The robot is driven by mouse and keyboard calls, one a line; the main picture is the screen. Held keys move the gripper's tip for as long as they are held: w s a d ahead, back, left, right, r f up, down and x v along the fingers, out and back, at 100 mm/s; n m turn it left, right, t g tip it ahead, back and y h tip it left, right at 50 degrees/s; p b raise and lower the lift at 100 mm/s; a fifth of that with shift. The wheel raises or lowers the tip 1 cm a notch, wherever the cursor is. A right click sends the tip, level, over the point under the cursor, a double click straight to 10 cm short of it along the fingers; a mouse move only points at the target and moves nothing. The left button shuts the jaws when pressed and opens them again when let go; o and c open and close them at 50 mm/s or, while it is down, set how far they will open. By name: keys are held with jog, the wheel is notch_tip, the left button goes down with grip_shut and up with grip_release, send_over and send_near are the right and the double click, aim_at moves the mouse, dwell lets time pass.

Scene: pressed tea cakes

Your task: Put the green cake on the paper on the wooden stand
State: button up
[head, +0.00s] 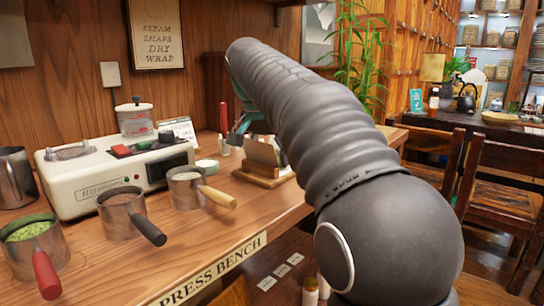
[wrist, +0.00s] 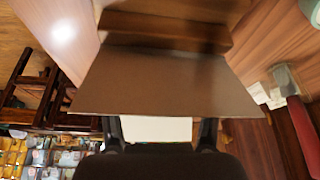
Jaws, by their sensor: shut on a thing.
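My gripper (wrist: 161,122) shows at the bottom of the wrist view, with its two dark fingers apart. They are shut on a pale, flat-edged thing (wrist: 156,130) that fills the gap between them. Its green is hardly visible, so I cannot be sure that it is the green cake. The brown paper (wrist: 165,85) covers the fingertips and part of the pale thing. The wooden stand (wrist: 165,30) lies beyond the paper. In the head view the stand (head: 262,180) is on the bench with the brown paper (head: 262,151) standing up from it. My arm hides most of my gripper there.
A cream machine (head: 100,170) stands on the bench at left. Several handled pots are near the front edge, one with green contents (head: 28,231). A small pale round tin (head: 207,167) sits left of the stand. A red upright handle (head: 223,117) stands behind.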

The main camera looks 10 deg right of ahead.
jog(key=o, duration=0.5)
jog(key=shift+f, duration=0.15)
jog(key=o, duration=0.4)
jog(key=shift+r, duration=0.3)
jog(key=p+v, duration=0.3)
jog(key=v, duration=0.9)
jog(key=shift+f, duration=0.1)
